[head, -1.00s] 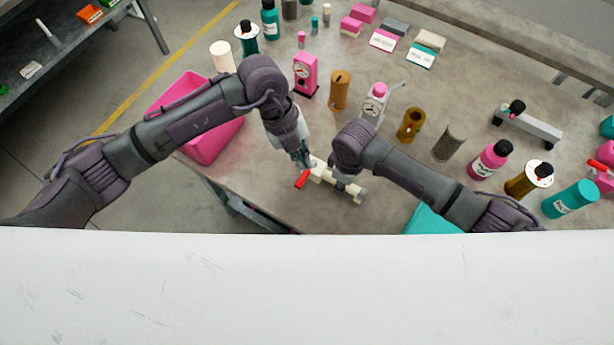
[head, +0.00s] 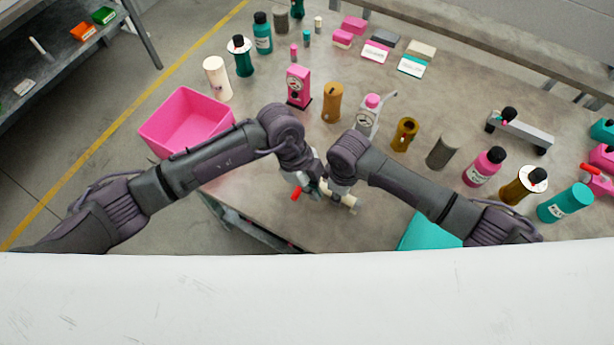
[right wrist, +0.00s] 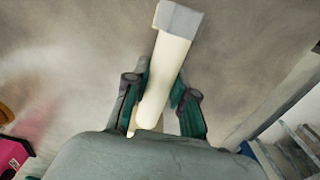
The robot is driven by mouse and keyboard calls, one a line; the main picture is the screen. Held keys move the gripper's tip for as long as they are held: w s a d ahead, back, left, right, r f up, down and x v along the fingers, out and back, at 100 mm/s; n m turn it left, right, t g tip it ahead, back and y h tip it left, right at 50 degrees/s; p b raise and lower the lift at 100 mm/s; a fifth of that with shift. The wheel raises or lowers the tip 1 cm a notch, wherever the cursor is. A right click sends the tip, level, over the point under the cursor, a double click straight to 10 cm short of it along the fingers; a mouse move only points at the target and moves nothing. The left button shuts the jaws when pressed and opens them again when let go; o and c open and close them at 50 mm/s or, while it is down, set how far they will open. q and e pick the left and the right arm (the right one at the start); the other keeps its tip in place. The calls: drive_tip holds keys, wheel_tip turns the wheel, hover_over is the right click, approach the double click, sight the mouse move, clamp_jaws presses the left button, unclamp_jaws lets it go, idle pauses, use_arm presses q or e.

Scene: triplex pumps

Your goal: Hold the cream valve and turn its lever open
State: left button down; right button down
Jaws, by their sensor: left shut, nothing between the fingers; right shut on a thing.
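The cream valve (head: 349,201) is near the table's front edge in the head view, its left part hidden by my grippers. Its red lever (head: 296,194) sticks out at the left end. My right gripper (head: 339,188) is shut on the valve's body. In the right wrist view the cream body (right wrist: 165,75), with a grey end (right wrist: 179,18), lies between the teal fingers of this gripper (right wrist: 160,103). My left gripper (head: 311,188) is shut and empty, close beside the red lever on its right. Whether it touches the lever is unclear.
A pink gauge block (head: 299,87), an orange-brown cylinder (head: 332,103) and a grey gauge unit (head: 368,116) stand behind the grippers. A teal item (head: 428,232) lies at the front edge. Bottles stand at right.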

use_arm(q)
wheel_tip(320, 180, down, 3)
drive_tip(key=shift+d+r, duration=0.1)
drive_tip(key=shift+w+a+f, duration=0.15)
drive_tip(key=shift+w+a, duration=0.1)
drive_tip(key=shift+a, duration=0.25)
drive_tip(key=shift+w+a+f, duration=0.1)
drive_tip(key=shift+w+a, duration=0.15)
drive_tip(key=shift+a, duration=0.2)
drive_tip(key=shift+w+a, duration=0.25)
drive_tip(key=shift+a, duration=0.25)
